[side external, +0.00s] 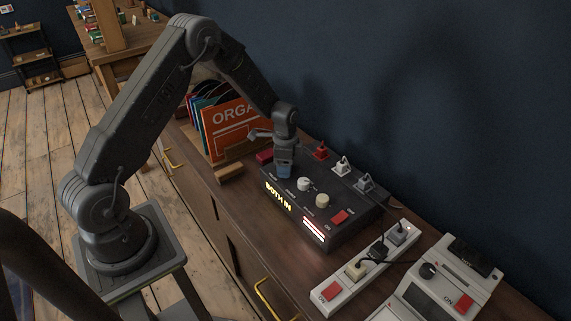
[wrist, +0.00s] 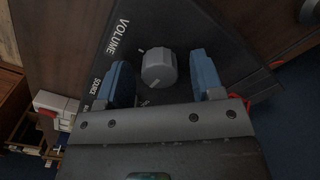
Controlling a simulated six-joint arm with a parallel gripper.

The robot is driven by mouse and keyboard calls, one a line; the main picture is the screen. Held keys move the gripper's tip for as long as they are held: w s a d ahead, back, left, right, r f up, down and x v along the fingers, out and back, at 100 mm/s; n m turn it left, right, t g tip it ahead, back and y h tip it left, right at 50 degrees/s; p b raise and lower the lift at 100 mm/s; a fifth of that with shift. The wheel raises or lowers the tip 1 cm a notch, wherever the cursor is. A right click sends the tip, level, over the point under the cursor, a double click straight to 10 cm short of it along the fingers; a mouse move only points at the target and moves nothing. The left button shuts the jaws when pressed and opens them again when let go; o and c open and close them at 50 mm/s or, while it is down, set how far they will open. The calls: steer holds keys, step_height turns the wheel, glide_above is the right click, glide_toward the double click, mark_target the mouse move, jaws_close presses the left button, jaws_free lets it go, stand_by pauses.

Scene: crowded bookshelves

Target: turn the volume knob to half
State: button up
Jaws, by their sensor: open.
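The volume knob (wrist: 157,69) is a grey round knob beside the printed word VOLUME in the wrist view. A pale tick mark shows on the panel beside it. My gripper (wrist: 162,64) is open, with one blue finger on each side of the knob. Gaps show between the fingers and the knob; it is not gripped. In the side external view my gripper (side external: 284,170) points down at the far left end of the black control box (side external: 346,237) and hides the volume knob. The box has a lit "BOTH IN" sign (side external: 279,197).
A power strip (side external: 340,291) lies in front.

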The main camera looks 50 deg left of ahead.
step_height(320, 180, up, 14)
stand_by(0.6)
steer(key=s+d+r+n+t, duration=0.15)
steer(key=s+d+r, duration=0.25)
steer(key=r, duration=0.4)
steer(key=s+d+r+n+t, duration=0.1)
steer(key=s+d+r+n, duration=0.1)
steer(key=s, duration=0.5)
steer(key=s+d+r+n+t, duration=0.1)
steer(key=s+d+r+n, duration=0.2)
steer(key=s, duration=0.4)
steer(key=s+d+r+n+t, duration=0.2)
steer(key=s+d, duration=0.3)
steer(key=s, duration=0.3)
steer(key=shift+r, duration=0.75)
steer(key=shift+n, duration=0.25)
